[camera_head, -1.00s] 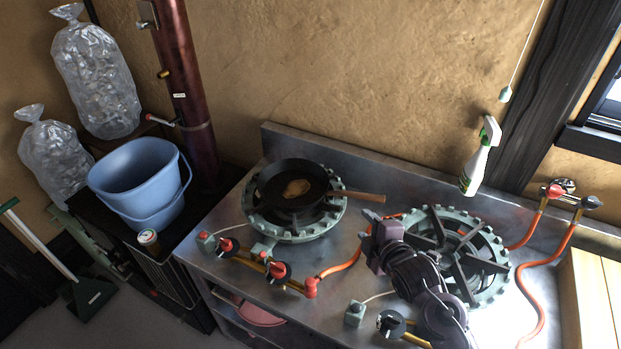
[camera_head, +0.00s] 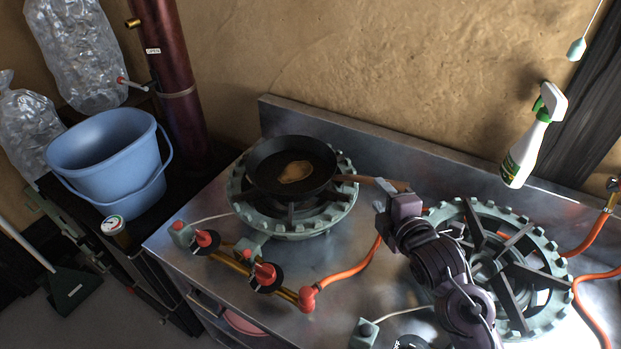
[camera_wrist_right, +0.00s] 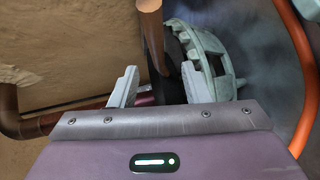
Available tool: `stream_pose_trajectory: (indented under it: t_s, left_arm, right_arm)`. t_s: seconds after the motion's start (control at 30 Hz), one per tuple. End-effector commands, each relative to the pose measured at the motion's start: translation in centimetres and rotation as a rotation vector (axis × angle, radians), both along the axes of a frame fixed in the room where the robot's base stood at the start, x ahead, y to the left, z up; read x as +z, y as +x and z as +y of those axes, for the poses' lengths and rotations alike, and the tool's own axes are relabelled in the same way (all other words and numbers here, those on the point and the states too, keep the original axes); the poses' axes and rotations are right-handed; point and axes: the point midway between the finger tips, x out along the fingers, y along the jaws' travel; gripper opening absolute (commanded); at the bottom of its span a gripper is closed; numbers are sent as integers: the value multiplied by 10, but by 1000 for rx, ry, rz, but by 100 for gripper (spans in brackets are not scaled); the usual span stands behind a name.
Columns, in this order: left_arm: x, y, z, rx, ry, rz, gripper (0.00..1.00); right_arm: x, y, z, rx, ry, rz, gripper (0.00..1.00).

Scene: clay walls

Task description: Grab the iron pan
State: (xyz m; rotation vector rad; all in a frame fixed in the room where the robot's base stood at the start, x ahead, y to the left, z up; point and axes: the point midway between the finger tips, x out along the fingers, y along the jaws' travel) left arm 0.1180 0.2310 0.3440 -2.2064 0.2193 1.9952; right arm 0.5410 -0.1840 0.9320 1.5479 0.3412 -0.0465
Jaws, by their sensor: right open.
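The black iron pan (camera_head: 270,181) sits on the left burner in the head view, with a brown patch on its inside. Its wooden handle (camera_head: 375,181) points right. My right gripper (camera_head: 389,196) is open at the handle's end in the head view. In the right wrist view, the handle (camera_wrist_right: 152,38) runs down the picture toward the gap between the open fingers (camera_wrist_right: 160,84). I cannot tell whether either finger touches it. The dark pan (camera_wrist_right: 181,62) shows only partly there. My left gripper is not in view.
The left burner (camera_head: 240,215) and right burner (camera_head: 545,275) stand on a steel counter (camera_head: 330,262). An orange hose (camera_head: 350,268) runs between them. A spray bottle (camera_head: 530,145) is at the back right. A blue bucket (camera_head: 105,165) and a small jar (camera_head: 116,230) stand left.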

Motion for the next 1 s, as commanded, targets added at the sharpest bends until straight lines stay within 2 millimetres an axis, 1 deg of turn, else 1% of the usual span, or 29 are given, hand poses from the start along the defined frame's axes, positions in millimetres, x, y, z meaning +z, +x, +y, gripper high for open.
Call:
stream_pose_trajectory:
  t_s: [0.07, 0.13, 0.27, 0.4, 0.5, 0.6, 0.7, 0.9, 1.0]
  left_arm:
    - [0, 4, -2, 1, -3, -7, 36]
    - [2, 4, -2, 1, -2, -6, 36]
    - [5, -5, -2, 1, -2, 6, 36]
    - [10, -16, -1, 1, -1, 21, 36]
    - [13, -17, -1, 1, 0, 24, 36]
    - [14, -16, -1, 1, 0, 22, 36]
    - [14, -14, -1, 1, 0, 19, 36]
    - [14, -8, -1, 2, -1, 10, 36]
    - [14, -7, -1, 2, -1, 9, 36]
  right_arm:
    - [-1, 6, 1, 0, 0, -3, 43]
    - [-2, 14, 3, 0, 0, -4, 43]
    - [-5, 27, 6, 1, 2, -2, 43]
    - [-7, 46, 9, -1, 3, -2, 43]
    - [-12, 60, 11, -1, 2, -2, 43]
    - [-15, 69, 13, 0, -1, -2, 43]
    - [-17, 73, 14, 1, 0, -2, 43]
    - [-17, 73, 13, 1, -1, -2, 43]
    - [-18, 73, 13, 1, -1, -2, 30]
